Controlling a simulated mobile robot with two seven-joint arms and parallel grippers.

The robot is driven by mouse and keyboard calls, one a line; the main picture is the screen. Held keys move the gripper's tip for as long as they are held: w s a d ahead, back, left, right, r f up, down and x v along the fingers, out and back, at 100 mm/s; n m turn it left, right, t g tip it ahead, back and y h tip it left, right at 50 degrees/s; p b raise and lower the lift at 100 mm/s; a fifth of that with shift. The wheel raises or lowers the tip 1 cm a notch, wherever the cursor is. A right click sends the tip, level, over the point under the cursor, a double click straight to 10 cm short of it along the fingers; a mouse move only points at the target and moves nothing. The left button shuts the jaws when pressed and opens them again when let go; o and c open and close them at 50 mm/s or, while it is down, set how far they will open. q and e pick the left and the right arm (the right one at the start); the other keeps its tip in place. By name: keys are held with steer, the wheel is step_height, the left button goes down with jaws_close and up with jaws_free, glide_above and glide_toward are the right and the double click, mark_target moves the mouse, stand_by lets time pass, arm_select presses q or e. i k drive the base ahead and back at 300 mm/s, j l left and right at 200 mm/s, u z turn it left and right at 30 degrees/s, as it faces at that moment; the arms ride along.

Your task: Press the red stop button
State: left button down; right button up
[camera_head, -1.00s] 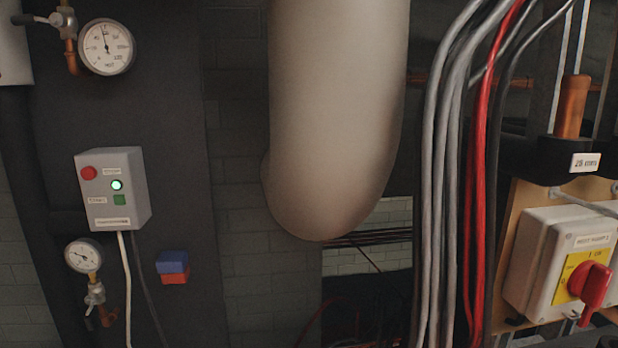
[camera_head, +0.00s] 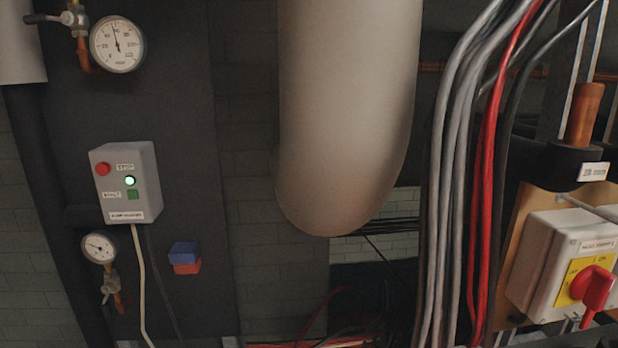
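The red stop button (camera_head: 103,169) is round and sits at the upper left of the front of a small grey control box (camera_head: 147,186) on the dark panel at the left. A label beside it reads STOP. Nothing covers the red button. Neither of my grippers is in view.
Pressure gauges hang above (camera_head: 117,45) and below (camera_head: 99,247) the box. A blue and red block (camera_head: 184,257) is on the panel. A thick pipe (camera_head: 345,110) fills the middle. Cables (camera_head: 450,170) and a red rotary switch (camera_head: 593,288) are at the right.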

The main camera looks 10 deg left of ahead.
mark_target(102, 168)
steer(key=u, duration=1.3)
